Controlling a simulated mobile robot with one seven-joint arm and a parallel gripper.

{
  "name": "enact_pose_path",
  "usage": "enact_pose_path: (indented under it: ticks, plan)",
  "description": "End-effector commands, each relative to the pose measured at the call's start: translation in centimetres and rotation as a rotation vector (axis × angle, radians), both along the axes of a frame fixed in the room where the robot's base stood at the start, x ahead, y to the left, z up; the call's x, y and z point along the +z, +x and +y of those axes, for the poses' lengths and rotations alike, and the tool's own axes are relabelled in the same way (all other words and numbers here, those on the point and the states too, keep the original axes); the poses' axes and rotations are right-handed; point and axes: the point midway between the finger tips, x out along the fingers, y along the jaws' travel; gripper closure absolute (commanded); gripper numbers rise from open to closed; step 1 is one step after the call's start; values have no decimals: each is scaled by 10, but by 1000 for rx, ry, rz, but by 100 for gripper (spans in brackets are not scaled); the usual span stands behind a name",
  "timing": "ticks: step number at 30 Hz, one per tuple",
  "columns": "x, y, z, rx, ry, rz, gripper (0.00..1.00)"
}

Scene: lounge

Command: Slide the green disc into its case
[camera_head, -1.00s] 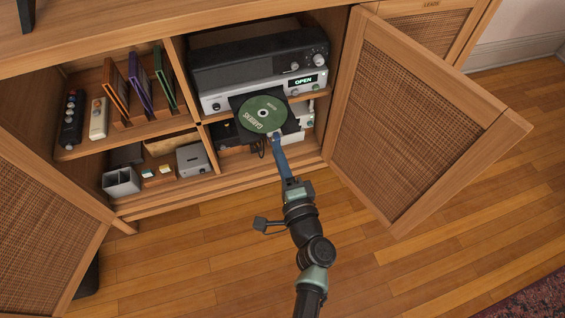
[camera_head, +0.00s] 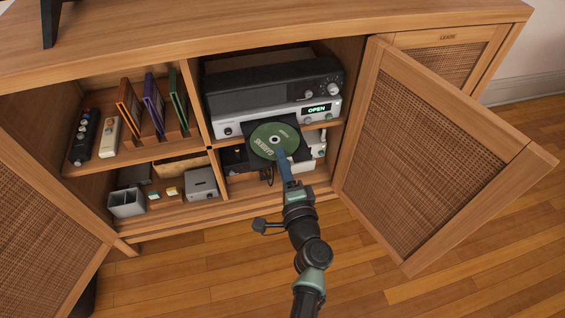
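The green disc (camera_head: 265,134) lies flat on the black open tray (camera_head: 251,127) of the silver player (camera_head: 262,118), whose display reads OPEN. A green case (camera_head: 178,100) stands upright in a rack on the upper left shelf, right of a purple case (camera_head: 154,101) and an orange case (camera_head: 128,105). My gripper (camera_head: 283,158) reaches in from the front, and its blue tip overlaps the disc's near edge in the picture. I cannot tell whether it touches the disc or whether the fingers are open or shut.
The right cabinet door (camera_head: 437,150) stands open close to my arm, and the left door (camera_head: 45,235) is open too. Two remotes (camera_head: 109,137) lie left of the cases. A grey box (camera_head: 201,184) and a divided holder (camera_head: 127,202) sit on the lower shelf.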

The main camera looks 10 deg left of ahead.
Motion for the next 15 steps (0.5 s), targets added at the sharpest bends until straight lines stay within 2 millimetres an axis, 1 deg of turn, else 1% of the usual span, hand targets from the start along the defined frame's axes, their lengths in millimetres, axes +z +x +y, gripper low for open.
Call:
enact_pose_path:
  ticks: [2, 3, 5, 6, 15]
  plan:
    - [0, 0, 0, 0, 0, 0, 79]
    - [0, 0, 0, 0, 0, 0, 86]
    - [0, 0, 0, 0, 0, 0, 97]
    - [0, 0, 0, 0, 0, 0, 100]
    - [0, 0, 0, 0, 0, 0, 100]
